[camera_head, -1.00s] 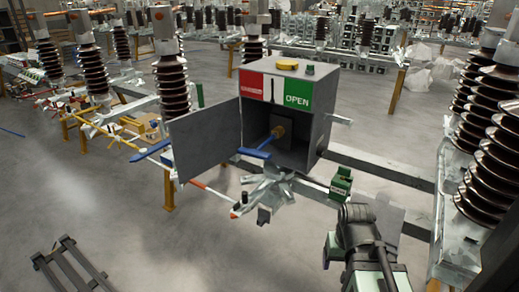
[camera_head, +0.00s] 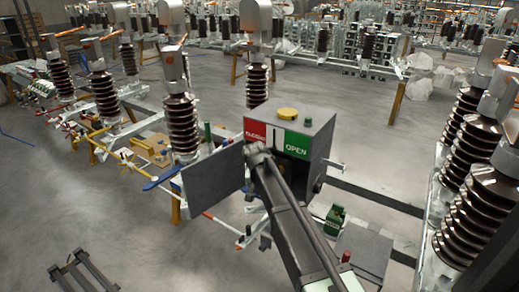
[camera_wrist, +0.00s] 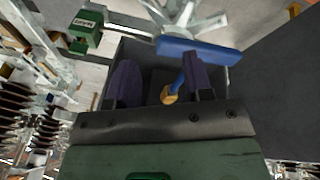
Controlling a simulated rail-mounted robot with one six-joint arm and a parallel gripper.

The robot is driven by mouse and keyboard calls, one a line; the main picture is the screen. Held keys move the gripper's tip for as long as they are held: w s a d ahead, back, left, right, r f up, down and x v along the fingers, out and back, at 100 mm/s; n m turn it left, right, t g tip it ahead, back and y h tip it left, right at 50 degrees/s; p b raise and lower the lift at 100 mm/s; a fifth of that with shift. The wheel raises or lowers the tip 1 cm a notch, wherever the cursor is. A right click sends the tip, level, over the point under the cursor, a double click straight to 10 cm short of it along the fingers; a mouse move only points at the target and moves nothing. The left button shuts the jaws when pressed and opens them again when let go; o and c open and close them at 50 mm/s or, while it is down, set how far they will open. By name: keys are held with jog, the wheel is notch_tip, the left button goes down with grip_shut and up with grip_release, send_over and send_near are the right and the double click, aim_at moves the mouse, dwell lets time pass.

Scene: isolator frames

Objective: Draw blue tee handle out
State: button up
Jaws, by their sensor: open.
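The blue tee handle (camera_wrist: 198,50) shows in the wrist view as a blue crossbar on a blue stem, with an orange-yellow fitting (camera_wrist: 170,96) at the stem's inner end. My gripper (camera_wrist: 163,76) is open, its two dark purple fingers apart. The stem and fitting show between the fingers, close to the right one; the crossbar lies near the right fingertip, and I cannot tell whether they touch. In the head view my arm covers the front of the grey box (camera_head: 318,140), hiding the handle and my gripper.
The box's grey door (camera_head: 213,183) stands open on the left; its panel also fills the right of the wrist view (camera_wrist: 285,75). A small green block (camera_head: 335,218) sits on the rail right of my arm. Brown insulators (camera_head: 470,150) stand at the right.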

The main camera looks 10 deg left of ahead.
jog(key=w+a+m, duration=0.1)
jog(key=w, duration=0.1)
jog(key=w+a+m, duration=0.1)
jog(key=w, duration=0.2)
jog(key=w+a+r+m+t, duration=0.1)
jog(key=w+m, duration=0.1)
jog(key=w, duration=0.1)
jog(key=shift+a+r+h+b, duration=0.1)
jog(key=shift+a+h+b, duration=0.05)
jog(key=shift+h+b, duration=0.25)
jog(key=shift+d+m, duration=0.2)
jog(key=shift+m, duration=0.2)
jog(key=shift+s, duration=0.25)
jog(key=b+x, duration=0.5)
jog(key=w+b+x, duration=0.1)
jog(key=b+x, duration=0.1)
jog(key=x, duration=0.1)
jog(key=shift+b, duration=0.35)
jog(key=shift+r, duration=0.15)
grip_shut()
jog(key=shift+s, duration=0.15)
